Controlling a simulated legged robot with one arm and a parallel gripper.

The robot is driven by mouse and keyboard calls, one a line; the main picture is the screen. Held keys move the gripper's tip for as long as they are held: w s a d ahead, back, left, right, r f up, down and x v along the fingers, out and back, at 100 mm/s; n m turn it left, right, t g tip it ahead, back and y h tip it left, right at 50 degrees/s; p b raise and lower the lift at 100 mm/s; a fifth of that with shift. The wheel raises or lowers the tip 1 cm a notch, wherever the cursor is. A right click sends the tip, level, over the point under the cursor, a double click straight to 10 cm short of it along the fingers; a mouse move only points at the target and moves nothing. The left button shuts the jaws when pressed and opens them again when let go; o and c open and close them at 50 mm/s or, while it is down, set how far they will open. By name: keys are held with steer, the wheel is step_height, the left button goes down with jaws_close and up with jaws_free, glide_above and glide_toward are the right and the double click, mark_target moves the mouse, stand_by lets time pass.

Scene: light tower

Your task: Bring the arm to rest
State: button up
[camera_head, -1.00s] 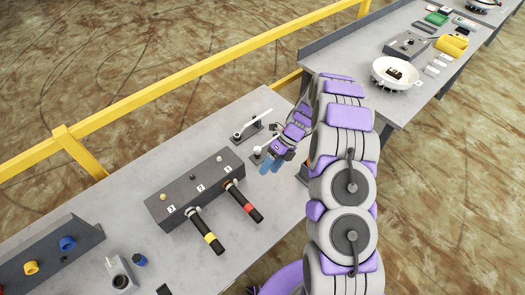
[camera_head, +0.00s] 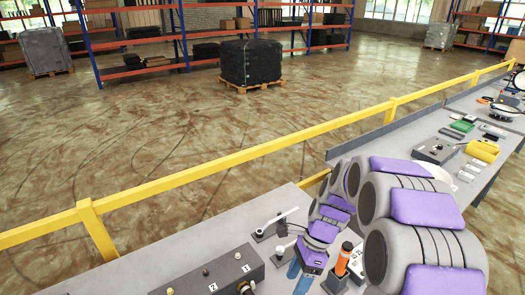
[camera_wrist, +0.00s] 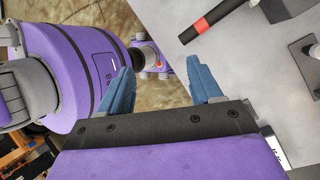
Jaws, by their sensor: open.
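My purple and grey arm rises at the right of the head view and bends over the near table. My gripper (camera_head: 300,272) is low over the grey table (camera_head: 180,252), its blue fingers pointing down. In the wrist view my gripper (camera_wrist: 160,88) shows two blue fingers spread well apart with nothing between them. Part of my own purple body fills the left of the wrist view.
A dark numbered box (camera_head: 215,275) stands left of my gripper. A white lever (camera_head: 275,222) is just behind it, and an orange-topped part (camera_head: 344,258) is close on its right. A yellow rail (camera_head: 240,157) runs behind the tables. The right table (camera_head: 420,130) holds several items.

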steer(key=s+d+n+t+h+b, duration=0.1)
steer(key=s+n+b, duration=0.3)
steer(key=s+n, duration=0.4)
steer(key=s+d+r+n+t+h+b, duration=0.1)
steer(key=s+d+n+h+b, duration=0.2)
steer(key=s+n, duration=0.6)
steer(key=s+d+b, duration=0.1)
steer(key=s, duration=0.7)
